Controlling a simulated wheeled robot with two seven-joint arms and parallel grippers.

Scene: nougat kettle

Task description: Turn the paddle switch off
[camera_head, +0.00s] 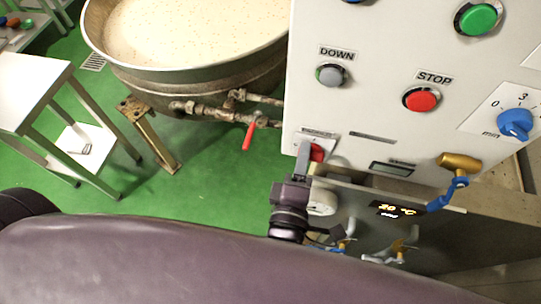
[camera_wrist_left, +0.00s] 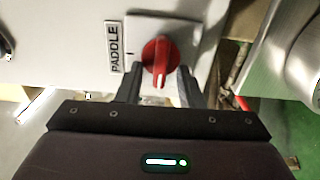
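The paddle switch is a red rotary knob (camera_wrist_left: 160,52) on a pale plate beside a label reading PADDLE (camera_wrist_left: 114,47) in the left wrist view. Its grip bar points down toward my gripper in that view. In the head view the red knob (camera_head: 317,153) shows at the panel's lower left corner, partly hidden by a finger. My left gripper (camera_head: 306,160) is right at the knob. In the left wrist view its two fingers (camera_wrist_left: 160,86) stand apart, one on each side of the grip bar, with visible gaps. My right gripper is not in view.
The panel (camera_head: 385,50) also carries a grey DOWN button (camera_head: 331,75), a red STOP button (camera_head: 421,99), a green button (camera_head: 478,18) and a blue timer knob (camera_head: 515,123). A kettle (camera_head: 190,75) of pale mass stands behind left. A steel table (camera_head: 30,85) is at far left.

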